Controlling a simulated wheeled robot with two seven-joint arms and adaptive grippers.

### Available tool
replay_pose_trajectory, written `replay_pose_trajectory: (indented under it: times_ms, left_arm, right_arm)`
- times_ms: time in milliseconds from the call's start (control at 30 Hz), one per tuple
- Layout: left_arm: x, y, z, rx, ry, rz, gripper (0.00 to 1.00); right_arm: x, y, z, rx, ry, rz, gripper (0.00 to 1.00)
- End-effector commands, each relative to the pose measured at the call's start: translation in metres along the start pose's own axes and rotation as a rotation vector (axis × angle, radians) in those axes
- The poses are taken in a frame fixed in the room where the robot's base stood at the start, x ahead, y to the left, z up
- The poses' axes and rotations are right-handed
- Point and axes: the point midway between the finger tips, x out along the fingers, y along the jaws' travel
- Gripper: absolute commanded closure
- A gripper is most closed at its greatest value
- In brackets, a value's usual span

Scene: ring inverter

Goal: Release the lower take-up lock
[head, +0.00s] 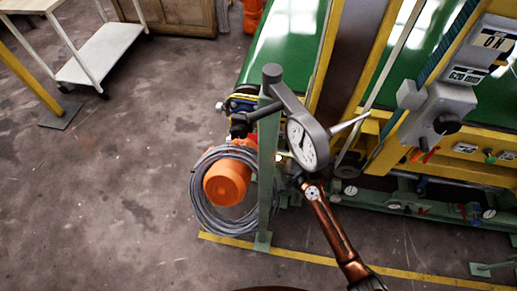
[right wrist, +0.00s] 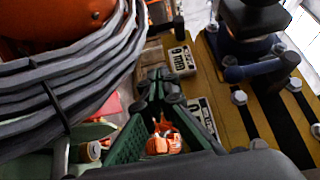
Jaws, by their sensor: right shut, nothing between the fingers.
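In the right wrist view, my right gripper (right wrist: 159,80) has its green fingers brought together at the tips, with nothing between them. A dark blue lever (right wrist: 262,70) lies on this plate, right of the fingertips, under a black block (right wrist: 252,18). I cannot tell which part is the lower take-up lock. In the head view, my copper right arm reaches up from the bottom; its gripper is mostly hidden behind the dial gauge (head: 302,143). My left gripper is not in view.
A grey cable coil (head: 204,212) hangs around an orange motor (head: 228,182), close left of the fingers in the wrist view. A green post (head: 267,185) carries the gauge. The green conveyor belt (head: 287,40) is behind. Open floor lies left.

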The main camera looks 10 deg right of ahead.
Motion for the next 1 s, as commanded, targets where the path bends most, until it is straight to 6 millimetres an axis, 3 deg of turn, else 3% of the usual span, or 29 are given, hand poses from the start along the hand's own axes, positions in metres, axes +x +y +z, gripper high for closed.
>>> replay_pose_trajectory:
  times_ms: [400,600,1000]
  left_arm:
    - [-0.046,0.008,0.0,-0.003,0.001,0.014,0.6]
    - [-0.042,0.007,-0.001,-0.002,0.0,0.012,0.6]
    - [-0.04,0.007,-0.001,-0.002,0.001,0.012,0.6]
  right_arm:
    - [0.085,0.002,0.001,0.001,-0.002,0.0,1.0]
    - [0.102,0.0,0.022,0.0,-0.001,0.0,1.0]
    - [0.11,0.0,0.029,-0.001,-0.001,0.0,1.0]
